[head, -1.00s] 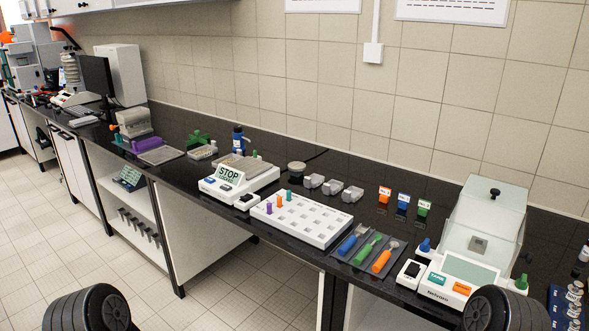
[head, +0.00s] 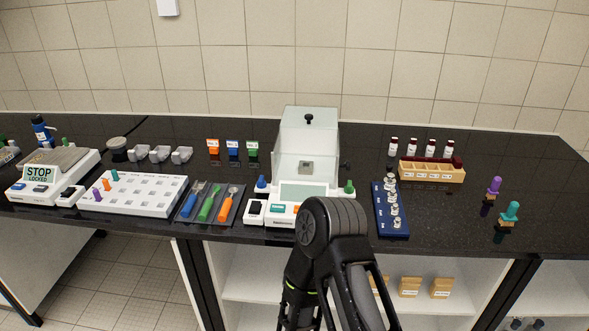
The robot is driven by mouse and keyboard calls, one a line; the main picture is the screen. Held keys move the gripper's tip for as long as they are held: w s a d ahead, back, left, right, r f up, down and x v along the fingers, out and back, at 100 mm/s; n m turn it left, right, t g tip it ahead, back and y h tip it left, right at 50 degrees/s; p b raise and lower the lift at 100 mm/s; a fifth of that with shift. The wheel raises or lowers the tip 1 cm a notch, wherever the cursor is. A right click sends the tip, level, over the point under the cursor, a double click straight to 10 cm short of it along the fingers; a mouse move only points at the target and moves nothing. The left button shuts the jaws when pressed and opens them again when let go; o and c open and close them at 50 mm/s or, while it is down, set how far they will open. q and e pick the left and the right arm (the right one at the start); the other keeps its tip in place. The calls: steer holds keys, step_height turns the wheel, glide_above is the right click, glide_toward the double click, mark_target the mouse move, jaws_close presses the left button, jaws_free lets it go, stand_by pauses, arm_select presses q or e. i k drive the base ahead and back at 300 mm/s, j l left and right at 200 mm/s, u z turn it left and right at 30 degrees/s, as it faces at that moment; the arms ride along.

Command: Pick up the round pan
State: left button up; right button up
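A small round, dark dish with a grey top (head: 117,143) stands at the back left of the black bench, left of several small grey weighing boats; it looks like the round pan, though I cannot be sure at this size. It is upright and nothing touches it from my side. One of my arms shows at the lower middle of the head view, in front of the balance, far right of the dish. No gripper fingers show there. My other arm is out of view.
A balance with a glass shield (head: 308,150) stands mid-bench. Left of it are a tool mat (head: 236,215), a white rack (head: 150,206) and a STOP device (head: 22,191). A blue weight tray (head: 391,231) and wooden vial rack (head: 432,172) are right.

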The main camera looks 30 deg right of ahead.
mark_target(115, 142)
steer(key=i+j, duration=0.15)
steer(key=j, duration=0.25)
steer(key=i+j, duration=0.15)
steer(key=j, duration=0.25)
steer(key=i+j, duration=0.15)
steer(key=j, duration=0.25)
steer(key=i+j, duration=0.15)
steer(key=j, duration=0.25)
steer(key=i+j, duration=0.1)
steer(key=j, duration=0.3)
